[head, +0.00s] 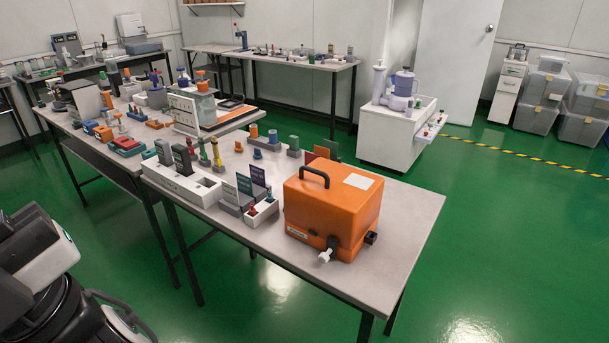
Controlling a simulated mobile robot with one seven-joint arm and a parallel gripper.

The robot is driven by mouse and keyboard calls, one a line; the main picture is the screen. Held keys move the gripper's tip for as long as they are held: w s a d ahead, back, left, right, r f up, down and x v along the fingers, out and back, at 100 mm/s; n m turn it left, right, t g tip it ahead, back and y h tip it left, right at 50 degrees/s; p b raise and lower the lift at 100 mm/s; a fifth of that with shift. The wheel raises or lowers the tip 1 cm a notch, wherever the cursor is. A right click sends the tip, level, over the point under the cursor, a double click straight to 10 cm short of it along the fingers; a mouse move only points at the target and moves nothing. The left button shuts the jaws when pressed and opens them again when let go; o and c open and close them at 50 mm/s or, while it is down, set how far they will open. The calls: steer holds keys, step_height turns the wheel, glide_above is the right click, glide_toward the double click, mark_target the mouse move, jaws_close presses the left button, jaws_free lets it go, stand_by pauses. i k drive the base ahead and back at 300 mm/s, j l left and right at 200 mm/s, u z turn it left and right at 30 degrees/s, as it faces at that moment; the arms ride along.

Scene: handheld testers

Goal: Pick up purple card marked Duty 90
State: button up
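A dark purple card (258,175) stands upright in a low grey holder (236,209) on the near table. It is just behind and right of a teal-green card (244,184). Pale marks show on the cards, but they are too small to read, so I cannot confirm "Duty 90". My arm's grey and white links show at the lower left, beside the table and well apart from the card. My gripper's fingertips are not in view.
A large orange case (333,210) with a black handle stands right of the cards. A white tray with grey testers (183,178) lies left of them, and a small white box (262,213) stands in front. An orange-brown card (321,152) stands behind. Green floor is free around the table (405,240).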

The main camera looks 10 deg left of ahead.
mark_target(257, 174)
steer(key=i+j+z, duration=0.15)
steer(key=j+z, duration=0.15)
steer(key=j, duration=0.15)
steer(key=i+j+z, duration=0.1)
steer(key=j+z, duration=0.2)
steer(key=j, duration=0.15)
steer(key=j+z, duration=0.25)
steer(key=j, duration=0.75)
steer(key=i+j, duration=0.1)
steer(key=j, duration=1.15)
steer(key=j+z, duration=0.1)
steer(key=j, duration=1.2)
steer(key=i, duration=0.1)
